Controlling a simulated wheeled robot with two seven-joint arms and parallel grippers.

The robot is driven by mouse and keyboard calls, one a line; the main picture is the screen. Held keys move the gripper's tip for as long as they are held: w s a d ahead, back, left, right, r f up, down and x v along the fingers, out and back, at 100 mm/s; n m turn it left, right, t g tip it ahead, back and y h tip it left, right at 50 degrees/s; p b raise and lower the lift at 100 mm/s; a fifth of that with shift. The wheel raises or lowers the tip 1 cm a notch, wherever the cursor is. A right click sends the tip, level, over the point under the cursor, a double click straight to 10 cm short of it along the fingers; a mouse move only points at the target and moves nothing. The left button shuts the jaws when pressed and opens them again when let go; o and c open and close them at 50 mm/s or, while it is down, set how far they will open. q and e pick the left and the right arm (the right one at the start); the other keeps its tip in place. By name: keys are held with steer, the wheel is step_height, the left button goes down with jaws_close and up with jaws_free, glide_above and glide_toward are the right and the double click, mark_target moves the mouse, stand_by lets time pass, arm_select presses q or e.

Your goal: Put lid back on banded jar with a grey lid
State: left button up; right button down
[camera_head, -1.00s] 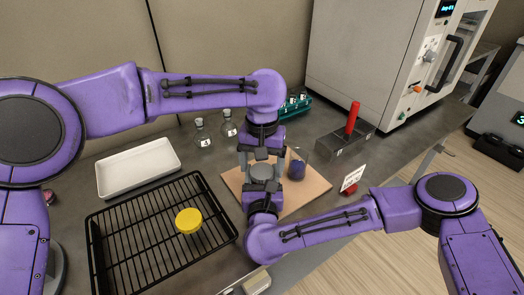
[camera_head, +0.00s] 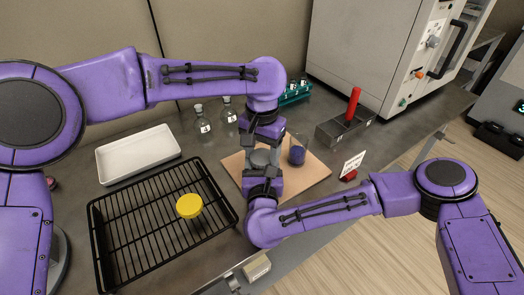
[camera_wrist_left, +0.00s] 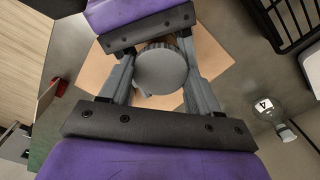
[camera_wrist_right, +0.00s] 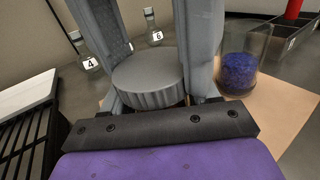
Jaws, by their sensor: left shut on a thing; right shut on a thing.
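The grey ribbed lid (camera_head: 260,158) sits level above the tan board. In the left wrist view the round lid (camera_wrist_left: 161,71) lies between the fingers of my left gripper (camera_wrist_left: 160,80). The right wrist view shows its ribbed side and flat top (camera_wrist_right: 148,78). My left gripper (camera_head: 262,146) reaches in from behind, shut around the lid. My right gripper (camera_head: 262,172) comes from the front, facing it, shut at the same spot just below. The jar body under the lid is mostly hidden by fingers, so its band and the lid's seating cannot be told.
A glass beaker with purple granules (camera_head: 297,155) stands close to the right on the tan board (camera_head: 310,172). A yellow-lidded item (camera_head: 189,206) is on the black rack (camera_head: 130,235). A white tray (camera_head: 135,155), two flasks (camera_head: 203,126) and a red-handled metal box (camera_head: 340,130) surround the board.

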arm_select(q)
steer(key=o, duration=1.2)
steer(key=shift+r, duration=2.3)
steer(key=shift+r, duration=0.15)
steer(key=shift+c, duration=0.6)
step_height(320, 180, up, 2)
steer(key=n, duration=0.2)
steer(key=shift+r+n, duration=0.25)
steer(key=shift+n, duration=0.15)
steer(key=shift+s+r+n, duration=0.1)
steer(key=shift+r+n, duration=0.2)
steer(key=shift+r, duration=0.05)
